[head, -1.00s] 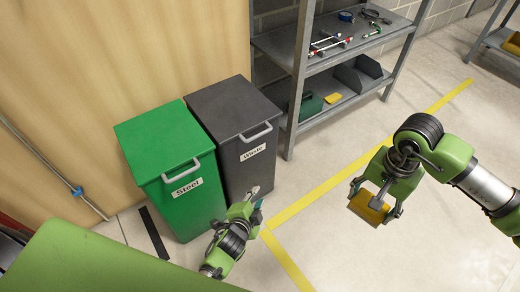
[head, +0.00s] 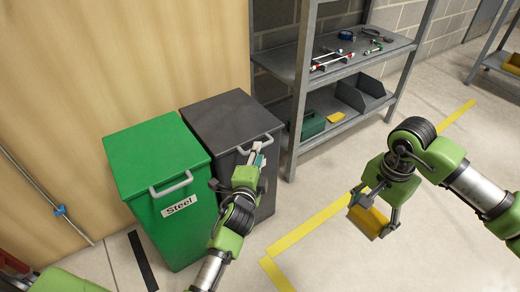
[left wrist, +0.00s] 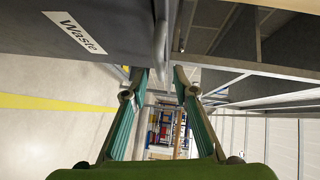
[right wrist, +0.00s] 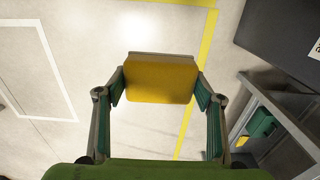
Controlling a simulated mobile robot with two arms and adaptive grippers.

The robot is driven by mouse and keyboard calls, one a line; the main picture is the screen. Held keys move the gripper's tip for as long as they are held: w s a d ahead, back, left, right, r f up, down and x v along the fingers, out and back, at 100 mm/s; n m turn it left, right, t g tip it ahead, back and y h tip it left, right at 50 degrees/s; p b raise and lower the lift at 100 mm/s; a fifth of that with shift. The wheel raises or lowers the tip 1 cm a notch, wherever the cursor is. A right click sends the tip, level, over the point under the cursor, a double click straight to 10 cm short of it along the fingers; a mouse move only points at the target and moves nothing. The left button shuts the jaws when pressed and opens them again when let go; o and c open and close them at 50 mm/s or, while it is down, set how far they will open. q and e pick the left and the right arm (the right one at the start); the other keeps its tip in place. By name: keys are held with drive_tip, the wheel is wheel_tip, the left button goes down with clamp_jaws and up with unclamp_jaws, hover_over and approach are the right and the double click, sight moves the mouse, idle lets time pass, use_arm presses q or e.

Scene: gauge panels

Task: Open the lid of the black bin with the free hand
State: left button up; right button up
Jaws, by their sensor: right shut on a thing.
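The black bin (head: 215,112) with the "Waste" label stands against the wooden wall, its lid down and a grey bar handle (head: 268,138) at the lid's front edge. My left gripper (head: 256,158) is at this handle and hides part of the bin's front. In the left wrist view its fingers (left wrist: 160,78) are apart, with the handle (left wrist: 161,42) in line with the gap between them; I cannot tell whether they touch it. My right gripper (head: 375,208) is shut on a yellow block (right wrist: 161,80), held above the floor at the right.
A green bin (head: 158,160) labelled "Steel" stands close on the left of the black bin, its lid down. A grey metal shelf (head: 300,85) with tools and boxes stands on its right. Yellow lines (head: 310,222) mark the open floor in front.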

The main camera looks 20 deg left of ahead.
use_arm(q)
drive_tip(key=shift+w+a+f+b, duration=0.15)
drive_tip(key=shift+w+f+b, duration=0.1)
drive_tip(key=shift+w, duration=0.9)
drive_tip(key=shift+w+a+f+b, duration=0.1)
drive_tip(key=shift+w+b, duration=0.1)
drive_tip(key=shift+w, duration=0.9)
use_arm(e)
drive_tip(key=shift+f, duration=0.6)
use_arm(q)
clamp_jaws()
